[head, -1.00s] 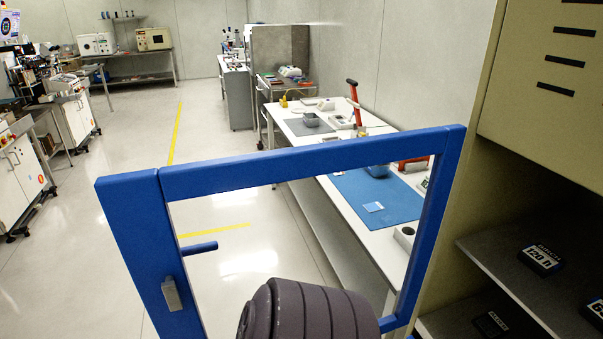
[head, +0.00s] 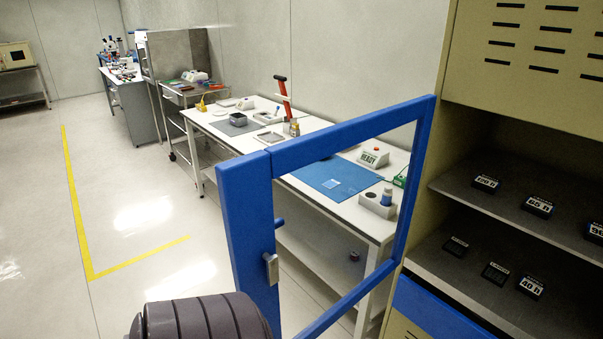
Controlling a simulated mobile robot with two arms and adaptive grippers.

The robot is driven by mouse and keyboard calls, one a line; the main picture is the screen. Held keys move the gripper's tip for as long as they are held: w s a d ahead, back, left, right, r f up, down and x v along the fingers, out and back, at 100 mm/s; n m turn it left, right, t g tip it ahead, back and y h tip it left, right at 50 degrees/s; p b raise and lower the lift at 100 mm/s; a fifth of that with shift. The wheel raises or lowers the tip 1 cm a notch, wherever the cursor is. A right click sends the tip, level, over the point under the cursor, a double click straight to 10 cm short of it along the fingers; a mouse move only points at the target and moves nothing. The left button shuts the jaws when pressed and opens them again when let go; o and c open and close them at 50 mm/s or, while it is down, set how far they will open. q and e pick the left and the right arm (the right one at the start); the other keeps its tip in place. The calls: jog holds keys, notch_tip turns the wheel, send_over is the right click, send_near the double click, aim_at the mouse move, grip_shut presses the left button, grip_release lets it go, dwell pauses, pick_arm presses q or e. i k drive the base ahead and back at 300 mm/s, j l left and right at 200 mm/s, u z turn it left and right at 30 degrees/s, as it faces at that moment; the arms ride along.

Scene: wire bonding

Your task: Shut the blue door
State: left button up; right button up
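The blue door (head: 247,217) is a blue frame with a see-through middle. It stands open, sticking out from the front of the beige cabinet (head: 437,140) on the right. A small grey latch (head: 271,267) and a blue handle peg (head: 279,223) sit on its free-edge upright. A dark grey ribbed link of my arm is at the bottom, close to the door's free edge; I cannot tell whether it touches. Neither of my grippers shows. The lower part of the door is out of view.
Cabinet shelves (head: 468,188) hold several small black labelled boxes (head: 486,183). A blue panel (head: 432,308) is below them. Behind the door is a white workbench (head: 322,213) with a blue mat (head: 335,178). The floor (head: 130,205) to the left is clear.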

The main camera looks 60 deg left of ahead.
aim_at(244, 183)
jog(key=k+j, duration=0.35)
jog(key=j, duration=0.15)
jog(key=k+j, duration=0.35)
jog(key=j, duration=0.15)
jog(key=i+j, duration=0.1)
jog(key=j, duration=0.4)
jog(key=i+j, duration=0.1)
jog(key=j, duration=0.85)
jog(key=i+z, duration=0.05)
jog(key=i, duration=0.05)
